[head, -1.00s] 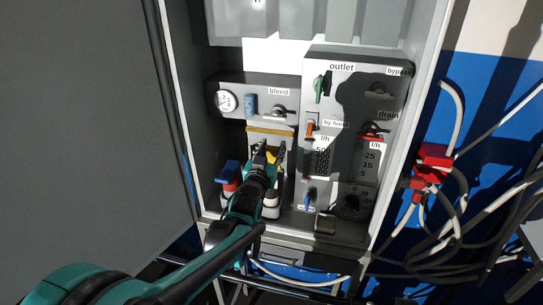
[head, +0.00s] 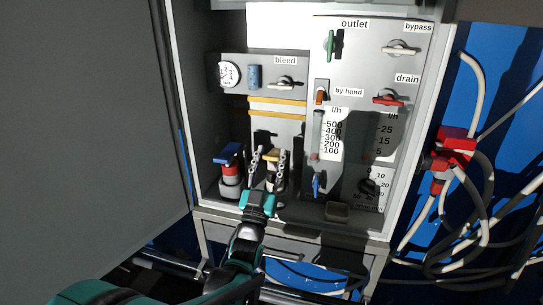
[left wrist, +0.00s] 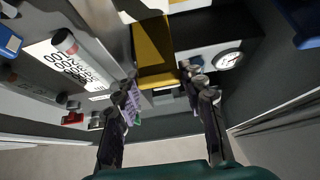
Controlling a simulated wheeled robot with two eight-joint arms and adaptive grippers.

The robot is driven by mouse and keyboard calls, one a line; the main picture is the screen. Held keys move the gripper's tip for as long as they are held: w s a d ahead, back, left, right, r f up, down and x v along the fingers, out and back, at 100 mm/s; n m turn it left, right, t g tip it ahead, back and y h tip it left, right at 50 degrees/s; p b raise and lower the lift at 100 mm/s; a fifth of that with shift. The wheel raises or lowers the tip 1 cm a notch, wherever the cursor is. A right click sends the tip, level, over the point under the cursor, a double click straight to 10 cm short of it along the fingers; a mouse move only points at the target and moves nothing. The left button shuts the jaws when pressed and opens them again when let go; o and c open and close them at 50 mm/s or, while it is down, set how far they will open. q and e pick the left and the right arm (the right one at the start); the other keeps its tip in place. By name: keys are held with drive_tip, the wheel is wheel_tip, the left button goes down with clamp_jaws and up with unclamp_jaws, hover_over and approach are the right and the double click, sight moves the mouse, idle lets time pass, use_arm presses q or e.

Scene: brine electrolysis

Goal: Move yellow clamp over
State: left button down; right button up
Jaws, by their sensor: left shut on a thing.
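The yellow clamp (head: 272,155) shows as a small yellow patch between the fingers of my left gripper (head: 268,158), low in the open cabinet. In the left wrist view a yellow block (left wrist: 155,48) lies between and beyond the two fingertips (left wrist: 158,80). My left gripper is shut on the yellow clamp, with its fingers some way apart around it. The fingers hide much of the clamp in the head view. My right gripper is not in view.
A blue-topped clamp with a red band (head: 230,168) stands close on the left. The flow meter panel (head: 350,150) with valve handles stands on the right. Two yellow stripes (head: 278,101) cross the panel behind. Cables and red connectors (head: 452,150) hang outside the cabinet.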

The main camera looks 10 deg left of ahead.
use_arm(q)
drive_tip(key=shift+s+f+b, duration=0.15)
drive_tip(key=shift+f+b, duration=0.4)
drive_tip(key=shift+f, duration=0.3)
drive_tip(key=shift+s+f+b, duration=0.1)
drive_tip(key=shift+f+b, duration=0.45)
drive_tip(key=shift+f, duration=0.4)
drive_tip(key=c, duration=1.3)
unclamp_jaws()
drive_tip(key=shift+c, duration=0.2)
drive_tip(key=o, duration=0.5)
drive_tip(key=shift+w, duration=0.1)
drive_tip(key=shift+c, duration=0.2)
drive_tip(key=v, duration=1.2)
